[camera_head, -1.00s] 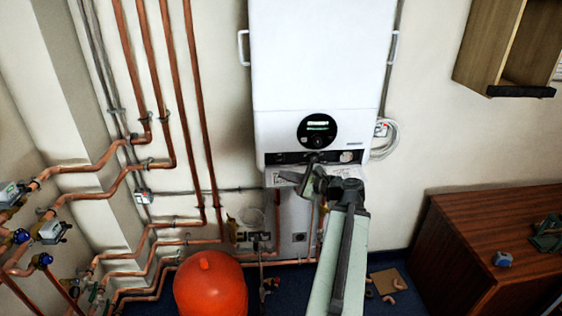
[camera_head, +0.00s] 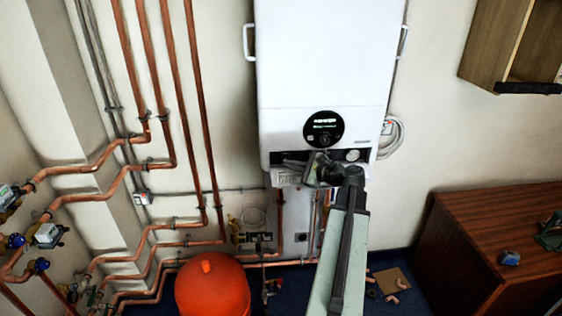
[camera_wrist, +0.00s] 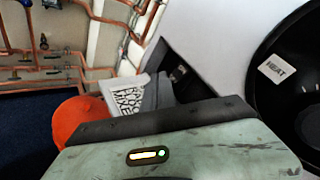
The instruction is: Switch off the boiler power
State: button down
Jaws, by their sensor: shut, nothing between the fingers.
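The white boiler (camera_head: 320,60) hangs on the wall in the head view. Its round black display dial (camera_head: 323,128) shows lit green text. Below it is a dark control strip (camera_head: 277,158) with a round pale gauge (camera_head: 352,155) at its right. My gripper (camera_head: 291,161) is shut and empty, pointing left in front of this strip. Whether it touches the strip is unclear. The power switch cannot be clearly made out.
Copper pipes (camera_head: 157,80) run down the left wall. A red vessel (camera_head: 212,288) stands on the floor below the boiler. A wooden cabinet (camera_head: 470,235) is at right, with an open shelf box (camera_head: 510,45) above it.

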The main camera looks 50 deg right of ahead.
jog(key=shift+w+a, duration=0.1)
dwell(0.7)
dwell(1.2)
jog(key=shift+w+d, duration=0.25)
jog(key=shift+w, duration=0.15)
jog(key=shift+w+d+f, duration=0.1)
jog(key=shift+w+d, duration=0.15)
jog(key=shift+w, duration=0.05)
dwell(0.6)
jog(key=shift+s, duration=0.1)
jog(key=shift+s+a, duration=0.5)
jog(key=shift+s, duration=0.05)
dwell(0.3)
jog(key=shift+s+a+r+p, duration=0.15)
jog(key=shift+s+a+r, duration=0.05)
jog(key=shift+s+a, duration=0.4)
jog(key=shift+s+a+r+p, duration=0.25)
jog(key=shift+s+a, duration=0.25)
jog(key=shift+s, duration=0.15)
jog(key=shift+s+a+r+p, duration=0.1)
jog(key=shift+s+a+r, duration=0.1)
jog(key=shift+s+a, duration=0.4)
jog(key=shift+d, duration=0.1)
